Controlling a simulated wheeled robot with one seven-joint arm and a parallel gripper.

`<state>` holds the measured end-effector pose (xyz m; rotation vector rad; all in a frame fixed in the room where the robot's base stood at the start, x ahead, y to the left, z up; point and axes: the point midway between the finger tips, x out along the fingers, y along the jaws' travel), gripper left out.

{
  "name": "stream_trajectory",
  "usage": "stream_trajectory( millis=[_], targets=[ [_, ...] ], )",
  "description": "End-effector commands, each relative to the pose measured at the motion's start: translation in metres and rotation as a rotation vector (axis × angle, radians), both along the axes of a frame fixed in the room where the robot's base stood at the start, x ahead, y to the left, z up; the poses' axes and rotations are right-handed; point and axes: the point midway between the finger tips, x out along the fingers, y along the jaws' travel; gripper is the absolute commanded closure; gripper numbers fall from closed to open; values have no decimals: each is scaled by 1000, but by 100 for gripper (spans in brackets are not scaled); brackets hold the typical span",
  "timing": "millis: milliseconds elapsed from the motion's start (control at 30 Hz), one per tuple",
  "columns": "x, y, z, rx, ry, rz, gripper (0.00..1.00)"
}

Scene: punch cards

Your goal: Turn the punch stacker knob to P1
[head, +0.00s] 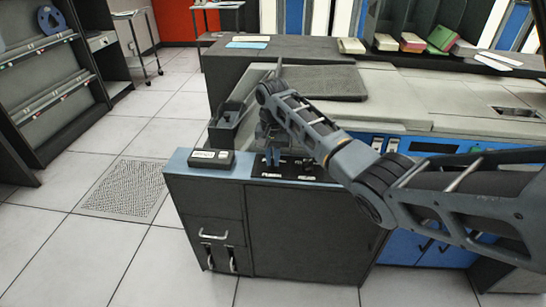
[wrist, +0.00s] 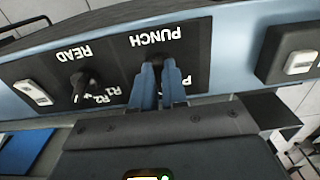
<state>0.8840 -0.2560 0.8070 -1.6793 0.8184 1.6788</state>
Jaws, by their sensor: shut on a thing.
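My gripper (wrist: 160,70) is shut at the black panel (wrist: 120,55) beside the upside-down PUNCH label (wrist: 155,36) in the wrist view. Its two blue fingers close around the punch stacker knob, which they almost wholly hide. I cannot read where that knob points, and its position marks are covered. The READ knob (wrist: 84,88) stands to the left, black, with R1 and R2 marks beside it. In the head view my gripper (head: 272,158) points down onto the panel (head: 288,172) on top of the dark cabinet.
A dark box with a pale label (head: 211,158) sits left of the panel on the blue cabinet top. A black tray (head: 226,130) stands behind it. A white switch (wrist: 33,92) is beyond the READ knob. Open tiled floor (head: 120,260) lies left of the cabinet.

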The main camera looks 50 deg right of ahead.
Motion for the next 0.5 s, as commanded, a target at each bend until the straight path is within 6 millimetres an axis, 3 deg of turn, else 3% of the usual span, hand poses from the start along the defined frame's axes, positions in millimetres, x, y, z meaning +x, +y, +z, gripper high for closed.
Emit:
stream_trajectory(
  millis=[267, 500],
  targets=[
    [-1, 0, 2, 0, 1, 61, 100],
    [-1, -1, 3, 1, 2, 222, 100]
  ],
)
